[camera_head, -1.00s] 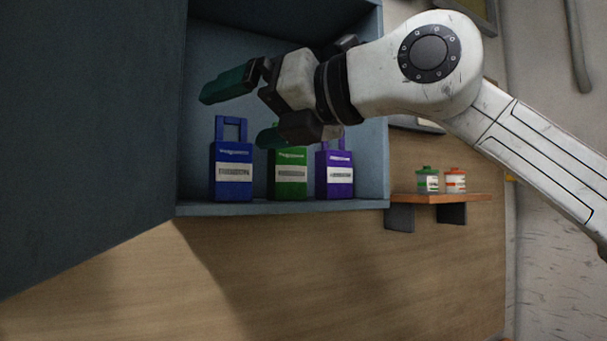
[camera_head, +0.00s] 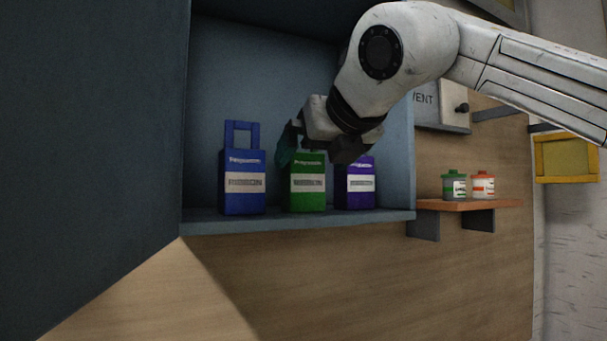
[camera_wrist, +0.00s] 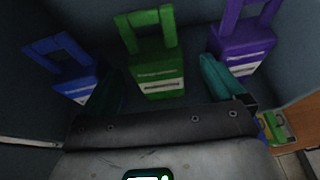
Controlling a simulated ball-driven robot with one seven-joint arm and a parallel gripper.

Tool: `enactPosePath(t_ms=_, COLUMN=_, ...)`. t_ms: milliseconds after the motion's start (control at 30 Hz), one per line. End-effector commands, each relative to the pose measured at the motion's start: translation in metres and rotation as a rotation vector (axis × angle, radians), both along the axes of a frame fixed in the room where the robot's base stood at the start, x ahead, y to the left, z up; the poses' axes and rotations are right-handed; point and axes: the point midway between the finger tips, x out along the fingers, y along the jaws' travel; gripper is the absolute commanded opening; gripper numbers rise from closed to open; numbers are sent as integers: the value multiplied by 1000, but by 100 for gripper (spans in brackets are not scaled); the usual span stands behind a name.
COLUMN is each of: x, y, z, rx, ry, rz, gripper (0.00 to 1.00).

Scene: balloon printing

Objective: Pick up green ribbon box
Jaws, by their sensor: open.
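The green ribbon box (camera_head: 306,184) stands upright on the cabinet shelf between a blue box (camera_head: 242,182) and a purple box (camera_head: 355,186). My gripper (camera_head: 312,150) is at the top of the green box in the head view, hiding its handle. In the wrist view the green box (camera_wrist: 156,68) shows with its handle, ahead of and between my two spread fingers. My gripper (camera_wrist: 160,88) is open and empty. The left finger is near the blue box (camera_wrist: 72,75) and the right finger is near the purple box (camera_wrist: 240,50).
The boxes stand in an open cabinet (camera_head: 300,222); its dark door or side panel (camera_head: 90,150) fills the left. A wooden shelf (camera_head: 470,204) at right holds a green jar (camera_head: 454,185) and an orange-and-white jar (camera_head: 482,185). A yellow bin (camera_head: 566,158) hangs farther right.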

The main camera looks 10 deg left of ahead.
Motion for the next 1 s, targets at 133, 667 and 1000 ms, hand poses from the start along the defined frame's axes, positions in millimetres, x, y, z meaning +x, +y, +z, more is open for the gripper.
enactPosePath(t_ms=133, x=12, y=9, z=-8, rx=0, ry=5, rz=1, gripper=96)
enactPosePath(t_ms=667, x=36, y=25, z=-27, rx=1, ry=1, rz=1, gripper=96)
enactPosePath(t_ms=1000, x=35, y=25, z=-26, rx=1, ry=1, rz=1, gripper=63)
